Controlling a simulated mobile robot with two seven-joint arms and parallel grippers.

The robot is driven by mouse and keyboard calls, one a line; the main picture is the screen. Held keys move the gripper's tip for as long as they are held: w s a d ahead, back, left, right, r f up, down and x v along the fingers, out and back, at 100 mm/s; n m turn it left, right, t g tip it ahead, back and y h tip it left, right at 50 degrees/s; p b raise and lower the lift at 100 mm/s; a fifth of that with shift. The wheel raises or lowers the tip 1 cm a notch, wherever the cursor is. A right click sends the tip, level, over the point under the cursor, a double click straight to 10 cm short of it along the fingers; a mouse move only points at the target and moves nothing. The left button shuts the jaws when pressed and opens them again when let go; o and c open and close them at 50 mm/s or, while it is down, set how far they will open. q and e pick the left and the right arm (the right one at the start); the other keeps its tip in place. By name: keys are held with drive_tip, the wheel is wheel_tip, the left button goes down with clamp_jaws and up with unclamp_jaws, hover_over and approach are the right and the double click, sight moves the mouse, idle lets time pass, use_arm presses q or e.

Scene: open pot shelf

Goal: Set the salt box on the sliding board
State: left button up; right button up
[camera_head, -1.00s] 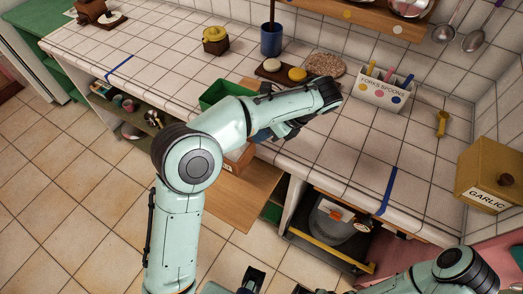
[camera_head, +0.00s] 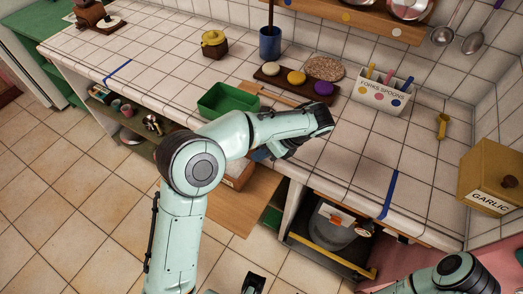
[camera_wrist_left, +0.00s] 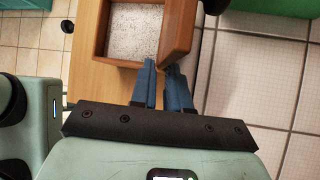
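The salt box (camera_wrist_left: 136,33) is an open wooden box with white grains inside, seen from above in the left wrist view. In the head view only part of it (camera_head: 238,174) shows below my left forearm. The sliding board (camera_head: 246,198) is a pale wooden board pulled out from under the counter; it also shows beside the box in the wrist view (camera_wrist_left: 88,75). The box is over the board; I cannot tell whether it touches. My left gripper (camera_wrist_left: 163,66) has its two blue fingers close together at the box's corner, shut on its wooden edge. My right gripper is not clearly seen.
A green tray (camera_head: 229,100) stands on the counter behind my left arm. A dark board with round coloured pieces (camera_head: 296,78) and a forks-and-spoons holder (camera_head: 382,94) stand farther back. A compartment with a grey pot (camera_head: 333,232) opens right of the board.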

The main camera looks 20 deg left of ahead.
use_arm(q)
drive_tip(key=shift+o, duration=0.8)
drive_tip(key=shift+r, duration=0.1)
drive_tip(key=p+v, duration=0.3)
drive_tip(key=v, duration=0.9)
use_arm(e)
drive_tip(key=r, duration=0.1)
drive_tip(key=w+r, duration=0.1)
drive_tip(key=r, duration=0.1)
drive_tip(key=shift+w+r, duration=0.15)
